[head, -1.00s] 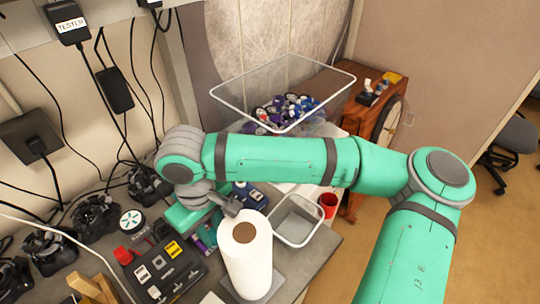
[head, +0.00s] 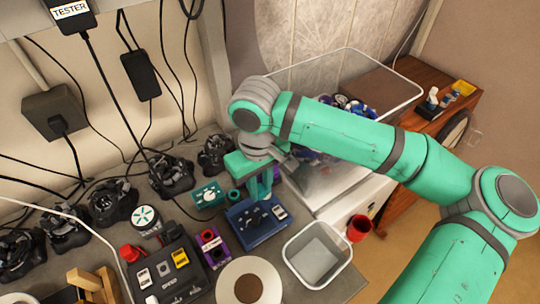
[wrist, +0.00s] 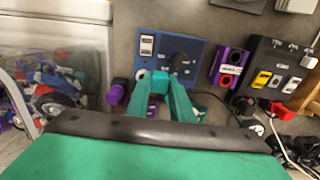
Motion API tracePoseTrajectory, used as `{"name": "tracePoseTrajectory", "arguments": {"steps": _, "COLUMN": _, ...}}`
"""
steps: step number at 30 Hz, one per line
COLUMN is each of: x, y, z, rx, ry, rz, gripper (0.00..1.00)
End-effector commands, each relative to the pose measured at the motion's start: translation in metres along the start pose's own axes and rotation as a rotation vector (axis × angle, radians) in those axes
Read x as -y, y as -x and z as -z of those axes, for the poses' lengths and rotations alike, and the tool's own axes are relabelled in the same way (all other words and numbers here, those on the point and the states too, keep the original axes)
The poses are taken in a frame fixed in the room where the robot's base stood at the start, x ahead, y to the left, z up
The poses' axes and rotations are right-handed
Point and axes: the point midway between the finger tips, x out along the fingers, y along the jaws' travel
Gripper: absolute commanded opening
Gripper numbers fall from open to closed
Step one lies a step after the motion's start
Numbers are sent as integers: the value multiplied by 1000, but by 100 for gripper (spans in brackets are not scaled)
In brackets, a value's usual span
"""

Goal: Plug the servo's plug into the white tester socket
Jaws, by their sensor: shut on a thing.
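My gripper (head: 262,190) points down at the back edge of a blue board (head: 258,226). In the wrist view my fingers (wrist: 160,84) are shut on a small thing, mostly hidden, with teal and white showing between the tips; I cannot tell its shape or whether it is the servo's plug. The blue board (wrist: 196,50) has a white part and a dark knob. A teal device with a white top (head: 207,196), perhaps the servo, lies left of my gripper. A black box (head: 168,275) carries white and yellow parts. I cannot tell which part is the white tester socket.
A purple block (head: 212,246) sits between box and board. A clear crate (head: 405,97) is behind right. A cable hangs from the TESTER adapter (head: 70,12).

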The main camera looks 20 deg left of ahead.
Motion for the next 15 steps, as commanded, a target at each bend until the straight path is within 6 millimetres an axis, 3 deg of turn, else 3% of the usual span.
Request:
{"name": "tracePoseTrajectory", "arguments": {"steps": 6, "x": -24, "y": 9, "z": 27, "rx": 3, "ry": 1, "rz": 9, "gripper": 0}}
{"name": "tracePoseTrajectory", "arguments": {"steps": 15, "x": -29, "y": 0, "z": 30, "rx": 8, "ry": 3, "rz": 8, "gripper": 0}}
